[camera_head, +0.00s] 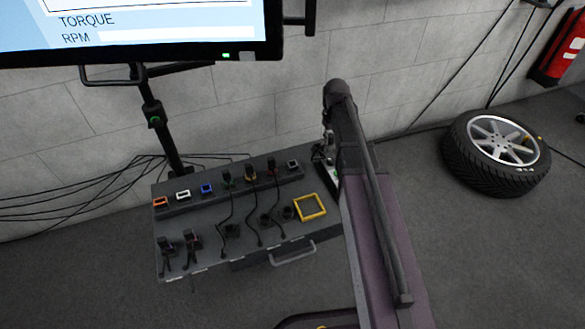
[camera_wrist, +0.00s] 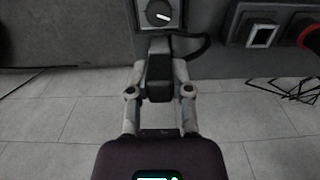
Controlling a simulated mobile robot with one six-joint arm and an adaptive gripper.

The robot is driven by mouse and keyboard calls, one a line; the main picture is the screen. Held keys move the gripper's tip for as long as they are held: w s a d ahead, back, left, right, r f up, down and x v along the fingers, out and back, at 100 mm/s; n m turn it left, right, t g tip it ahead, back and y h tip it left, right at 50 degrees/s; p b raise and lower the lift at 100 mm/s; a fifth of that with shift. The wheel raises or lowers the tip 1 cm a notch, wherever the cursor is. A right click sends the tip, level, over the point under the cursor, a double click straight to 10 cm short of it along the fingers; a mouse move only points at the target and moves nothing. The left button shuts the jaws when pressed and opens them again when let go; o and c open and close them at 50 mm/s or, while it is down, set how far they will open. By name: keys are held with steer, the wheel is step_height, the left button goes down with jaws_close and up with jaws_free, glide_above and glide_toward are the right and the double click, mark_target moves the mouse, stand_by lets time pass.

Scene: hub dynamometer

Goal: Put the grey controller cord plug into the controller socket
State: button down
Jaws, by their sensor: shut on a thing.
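My gripper (camera_wrist: 160,88) is shut on a dark, blocky plug (camera_wrist: 159,72), which I take for the controller cord plug. A dark cord (camera_wrist: 203,46) curves from it to the right in the wrist view. A grey-framed square socket (camera_wrist: 262,36) lies right of the plug and apart from it. In the head view this grey socket (camera_head: 293,165) ends the bench's back row at the right. My gripper (camera_head: 328,150) is just right of it there, mostly hidden by my arm. The held plug cannot be made out in the head view.
A light panel with a round black knob (camera_wrist: 158,13) is just beyond the plug. The bench (camera_head: 215,262) has coloured sockets, some with plugs in, and a yellow frame (camera_head: 310,207). Two plugs (camera_head: 179,243) stand front left. A tyre (camera_head: 495,152) lies on the right.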

steer(key=shift+a, duration=0.15)
stand_by(0.3)
steer(key=s+a, duration=0.3)
steer(key=a, duration=0.9)
steer(key=shift+s+a, duration=0.25)
stand_by(1.7)
steer(key=shift+w, duration=0.25)
stand_by(0.4)
steer(key=shift+f, duration=0.15)
steer(key=shift+f+b, duration=0.35)
steer(key=shift+b, duration=0.15)
steer(key=shift+f+b, duration=1.5)
stand_by(0.6)
